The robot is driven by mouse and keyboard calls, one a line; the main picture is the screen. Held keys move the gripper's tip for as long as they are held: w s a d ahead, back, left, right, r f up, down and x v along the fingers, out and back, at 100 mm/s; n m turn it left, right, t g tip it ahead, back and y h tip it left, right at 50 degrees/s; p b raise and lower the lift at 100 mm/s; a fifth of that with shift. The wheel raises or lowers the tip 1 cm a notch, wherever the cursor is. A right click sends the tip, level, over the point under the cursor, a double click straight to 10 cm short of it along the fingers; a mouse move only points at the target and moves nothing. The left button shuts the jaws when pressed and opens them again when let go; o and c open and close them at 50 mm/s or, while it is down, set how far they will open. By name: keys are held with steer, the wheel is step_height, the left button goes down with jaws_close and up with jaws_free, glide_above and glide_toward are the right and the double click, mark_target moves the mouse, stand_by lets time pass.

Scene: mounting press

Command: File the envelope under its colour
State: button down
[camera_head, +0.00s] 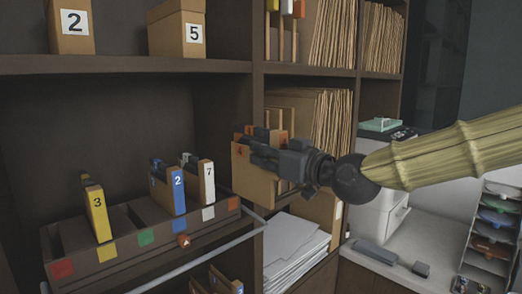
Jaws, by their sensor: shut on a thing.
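My gripper (262,152) is shut on a tan envelope (260,187) with an orange-red strip and what looks like a 4 on it. It holds the envelope upright in the air, to the right of and above the sorting box. The brown sorting box (75,283) has slots with red (62,269), yellow (107,250), green (146,237), blue (178,225), white (208,213) and orange (233,203) labels. A yellow envelope 3 (98,214), a blue envelope 2 (168,190) and a white envelope 7 (206,182) stand in it. The red, green and orange slots show no envelope.
A metal rail (213,244) runs along the box's front. A shelf board (120,65) with numbered boxes hangs above. Upright folders (330,125) fill the shelf behind my gripper, and a paper stack (295,245) lies below. A colourful tray rack (495,225) stands at right.

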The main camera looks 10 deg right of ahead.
mark_target(233, 143)
steer(key=x, duration=0.4)
steer(key=shift+w+a, duration=0.2)
steer(key=shift+w, duration=0.05)
steer(key=shift+w+a+r+p, duration=0.2)
steer(key=shift+w+a+p, duration=0.1)
steer(key=shift+w+a, duration=0.2)
steer(key=p+x, duration=0.2)
steer(key=x, duration=0.7)
steer(key=shift+w+a, duration=0.15)
steer(key=shift+w, duration=0.2)
steer(key=shift+s+b, duration=0.2)
steer(key=shift+b, duration=0.1)
steer(key=shift+f, duration=0.25)
steer(key=shift+f+b, duration=1.7)
steer(key=shift+f, duration=0.2)
